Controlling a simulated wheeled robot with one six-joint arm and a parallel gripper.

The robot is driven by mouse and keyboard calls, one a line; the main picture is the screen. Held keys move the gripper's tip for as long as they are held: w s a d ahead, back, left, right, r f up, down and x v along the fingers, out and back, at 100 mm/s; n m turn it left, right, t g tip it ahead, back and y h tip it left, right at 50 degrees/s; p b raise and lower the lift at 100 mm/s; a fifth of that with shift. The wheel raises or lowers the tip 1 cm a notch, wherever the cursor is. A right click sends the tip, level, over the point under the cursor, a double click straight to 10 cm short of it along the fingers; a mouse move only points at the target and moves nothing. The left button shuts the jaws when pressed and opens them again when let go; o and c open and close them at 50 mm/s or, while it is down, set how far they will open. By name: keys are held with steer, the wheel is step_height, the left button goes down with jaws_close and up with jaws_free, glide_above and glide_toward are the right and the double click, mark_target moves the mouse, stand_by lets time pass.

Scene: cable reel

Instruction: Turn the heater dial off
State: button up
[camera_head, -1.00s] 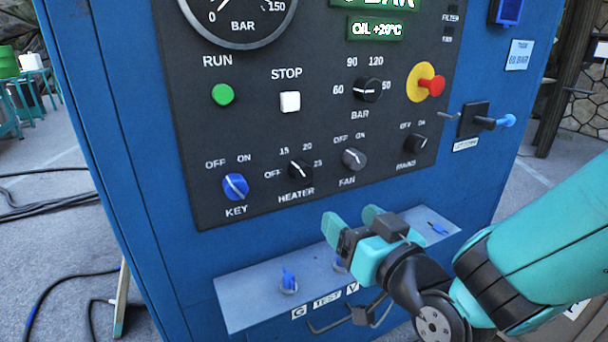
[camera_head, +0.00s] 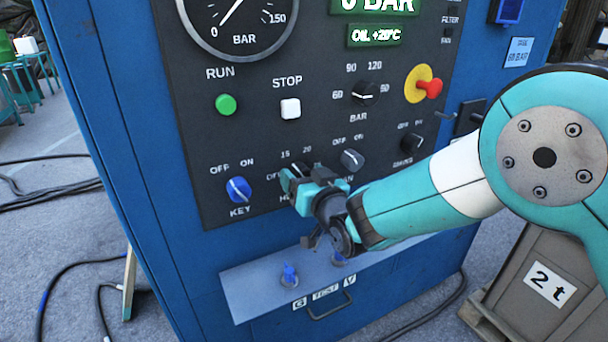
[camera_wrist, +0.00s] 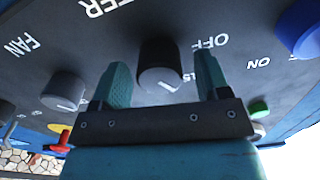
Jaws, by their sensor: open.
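The heater dial (camera_wrist: 158,62) is a dark round knob with a white pointer line, on the black control panel (camera_head: 215,140). In the wrist view it sits between the two teal fingers of my gripper (camera_wrist: 160,85), with a gap on each side. The pointer is toward the lower right in that view, near the "15" mark and apart from "OFF". In the head view my gripper (camera_head: 292,182) is at the heater position and covers most of the dial and its label. The gripper is open; I cannot tell how deep the fingers reach around the dial.
The blue key switch (camera_head: 238,190) is just left of my gripper, and the grey fan knob (camera_head: 352,159) just right. Above are the green run button (camera_head: 226,104), white stop button (camera_head: 290,109) and red emergency button (camera_head: 431,88). A shelf (camera_head: 245,300) with blue valves juts out below.

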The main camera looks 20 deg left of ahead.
steer(key=shift+c, duration=0.4)
steer(key=c, duration=0.8)
steer(key=shift+c, duration=0.2)
steer(key=shift+f+n+b, duration=0.1)
steer(key=shift+n+b, duration=0.2)
steer(key=shift+b, duration=0.2)
steer(key=shift+f+n+b, duration=0.15)
steer(key=shift+n+b, duration=0.75)
steer(key=shift+b, duration=0.35)
steer(key=n+b, duration=0.2)
steer(key=b, duration=0.1)
steer(key=shift+n, duration=0.4)
steer(key=n+b, duration=0.4)
steer(key=shift+n+b, duration=0.85)
steer(key=shift+n, duration=0.45)
steer(key=shift+r, duration=0.2)
